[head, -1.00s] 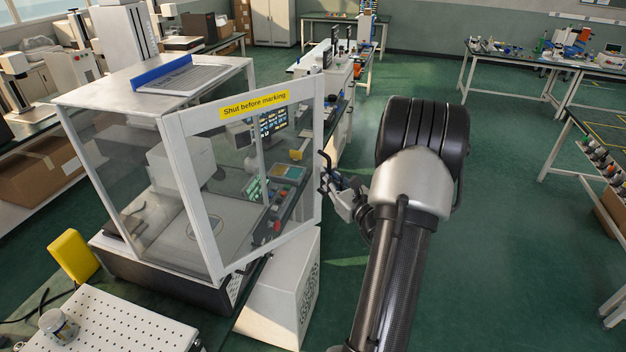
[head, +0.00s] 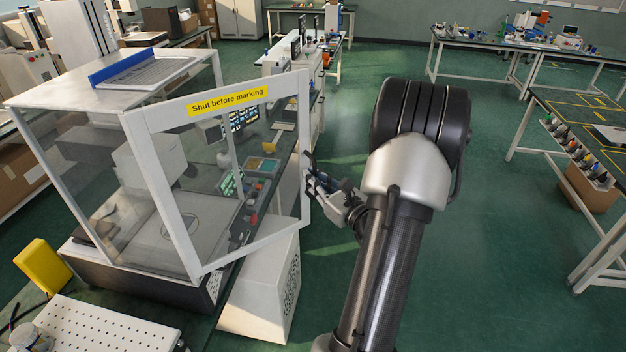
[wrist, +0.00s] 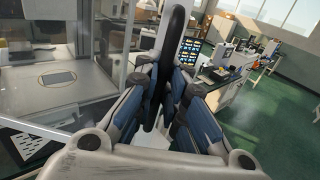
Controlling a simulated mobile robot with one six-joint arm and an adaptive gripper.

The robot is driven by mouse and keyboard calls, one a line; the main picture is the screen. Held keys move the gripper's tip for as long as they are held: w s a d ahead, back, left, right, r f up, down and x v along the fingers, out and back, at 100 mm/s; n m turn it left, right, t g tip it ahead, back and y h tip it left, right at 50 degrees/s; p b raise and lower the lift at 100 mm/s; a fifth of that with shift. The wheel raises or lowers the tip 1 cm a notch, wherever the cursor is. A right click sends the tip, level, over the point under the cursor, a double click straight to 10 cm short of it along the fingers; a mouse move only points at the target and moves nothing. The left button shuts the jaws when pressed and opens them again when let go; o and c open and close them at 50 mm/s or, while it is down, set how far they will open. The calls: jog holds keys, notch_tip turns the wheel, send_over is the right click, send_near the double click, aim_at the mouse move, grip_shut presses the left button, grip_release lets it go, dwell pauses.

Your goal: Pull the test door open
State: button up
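The test door (head: 228,101) is a clear panel in a white frame with a yellow "Shut before marking" label. It stands ajar, swung out from the marking cabinet (head: 45,95), with its hinge side at the left. Its black handle (head: 307,163) is on the right frame edge; in the wrist view it is a dark upright bar (wrist: 179,38). My gripper (head: 316,182) is at that handle. In the wrist view the fingers (wrist: 163,95) close on both sides of the bar. The exact finger contact is partly hidden.
A white box (head: 265,290) stands under the door. A perforated plate (head: 100,325) and a yellow block (head: 43,266) are at the front left. The green floor (head: 480,230) right of my arm is clear.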

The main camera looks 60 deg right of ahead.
jog(key=o, duration=0.4)
jog(key=shift+o, duration=0.2)
jog(key=shift+s, duration=0.1)
jog(key=v, duration=1.1)
jog(key=shift+s, duration=0.4)
jog(key=shift+a, duration=0.15)
